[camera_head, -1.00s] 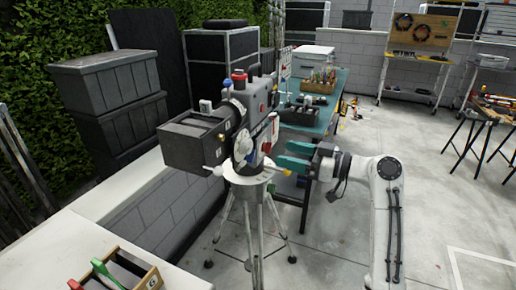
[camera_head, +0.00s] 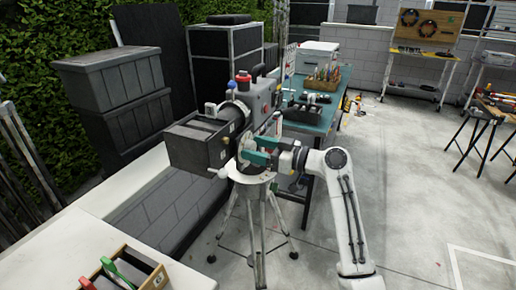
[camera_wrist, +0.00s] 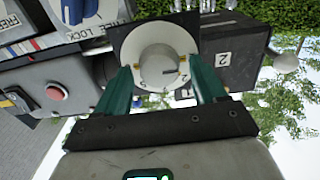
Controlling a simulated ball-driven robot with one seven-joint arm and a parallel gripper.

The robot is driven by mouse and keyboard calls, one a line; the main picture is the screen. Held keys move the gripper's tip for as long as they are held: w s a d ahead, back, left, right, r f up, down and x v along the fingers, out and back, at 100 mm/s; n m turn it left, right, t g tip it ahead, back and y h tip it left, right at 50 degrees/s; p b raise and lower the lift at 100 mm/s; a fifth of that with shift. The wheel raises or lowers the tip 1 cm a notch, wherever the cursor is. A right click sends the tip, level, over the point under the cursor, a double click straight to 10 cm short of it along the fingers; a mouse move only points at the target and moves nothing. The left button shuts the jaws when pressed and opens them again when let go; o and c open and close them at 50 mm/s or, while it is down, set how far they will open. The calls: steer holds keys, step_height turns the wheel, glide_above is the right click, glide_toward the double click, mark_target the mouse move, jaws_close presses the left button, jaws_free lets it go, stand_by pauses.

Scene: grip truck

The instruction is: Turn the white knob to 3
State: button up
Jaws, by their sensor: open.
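My gripper (camera_wrist: 162,75) is open, one green finger on either side of the knob in the wrist view. I cannot tell whether the fingers touch it. Dial numbers are partly hidden; a "2" shows on a plate to the right.
A red button (camera_wrist: 56,92) and a blue-and-white "LOCK" dial (camera_wrist: 82,8) are near the left finger. A small crank (camera_head: 218,173) sticks out at the machine's left. The tripod (camera_head: 262,220) stands below. A teal workbench (camera_head: 320,117) is behind.

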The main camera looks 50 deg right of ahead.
steer(key=shift+c, duration=0.4)
steer(key=c, duration=1)
steer(key=m+p, duration=0.1)
steer(key=m, duration=0.3)
steer(key=shift+m, duration=0.3)
steer(key=m+p, duration=0.2)
steer(key=m, duration=0.2)
steer(key=shift+d+r+m, duration=0.1)
steer(key=shift+d+m, duration=0.05)
steer(key=shift+m, duration=0.15)
steer(key=m+p, duration=0.3)
steer(key=m, duration=0.2)
steer(key=shift+p, duration=0.4)
steer(key=shift+d+f+m+p, duration=0.15)
steer(key=shift+m+p, duration=0.4)
steer(key=shift+m, duration=0.35)
steer(key=shift+a+f+m+p, duration=0.15)
steer(key=shift+m+p, duration=0.4)
steer(key=shift+m, duration=0.35)
steer(key=shift+d, duration=0.1)
